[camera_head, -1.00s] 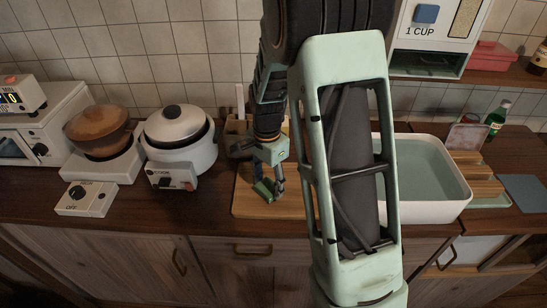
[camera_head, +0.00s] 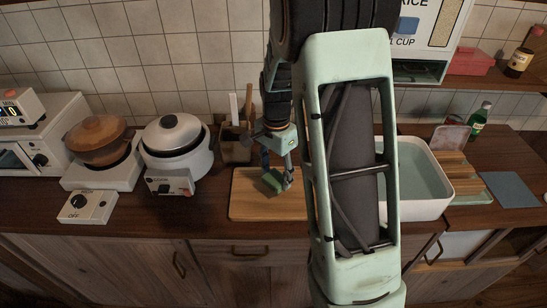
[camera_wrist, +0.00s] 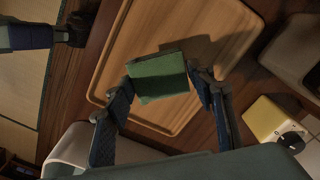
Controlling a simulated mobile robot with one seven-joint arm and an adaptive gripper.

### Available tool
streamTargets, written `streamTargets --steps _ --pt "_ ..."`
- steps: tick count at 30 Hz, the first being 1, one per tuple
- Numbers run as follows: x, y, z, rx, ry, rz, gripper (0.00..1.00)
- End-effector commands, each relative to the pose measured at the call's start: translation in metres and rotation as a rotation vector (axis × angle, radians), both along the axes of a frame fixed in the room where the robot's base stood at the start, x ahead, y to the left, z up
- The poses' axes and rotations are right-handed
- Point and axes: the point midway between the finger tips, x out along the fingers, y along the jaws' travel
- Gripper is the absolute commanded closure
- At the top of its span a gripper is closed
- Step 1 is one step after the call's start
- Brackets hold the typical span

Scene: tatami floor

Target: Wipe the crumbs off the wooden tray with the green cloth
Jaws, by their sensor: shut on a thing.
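The green cloth (camera_head: 273,181), folded like a small pad, is held between the fingers of my gripper (camera_head: 277,176). The wrist view shows the cloth (camera_wrist: 160,82) between the two fingertips of my gripper (camera_wrist: 165,78). It is over the wooden tray (camera_head: 250,205), which lies on the counter, partly hidden by my arm in the head view. The tray fills the upper middle of the wrist view (camera_wrist: 150,40). A shadow beside the cloth suggests a small gap above the tray; contact is unclear. I cannot make out any crumbs.
A white rice cooker (camera_head: 178,150) and a brown pot (camera_head: 99,141) stand left of the tray. A holder with utensils (camera_head: 236,147) is behind it. A white basin (camera_head: 425,205) stands to the right, past my arm. The counter's front edge is close.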

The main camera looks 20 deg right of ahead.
Motion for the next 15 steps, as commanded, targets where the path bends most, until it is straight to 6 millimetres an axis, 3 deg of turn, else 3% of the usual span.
streamTargets --steps 6,15 --pt "0.001 -0.006 0.022 0.0 -0.001 0.0 0.7" --pt "0.001 -0.007 0.024 0.0 -0.001 0.001 0.7"
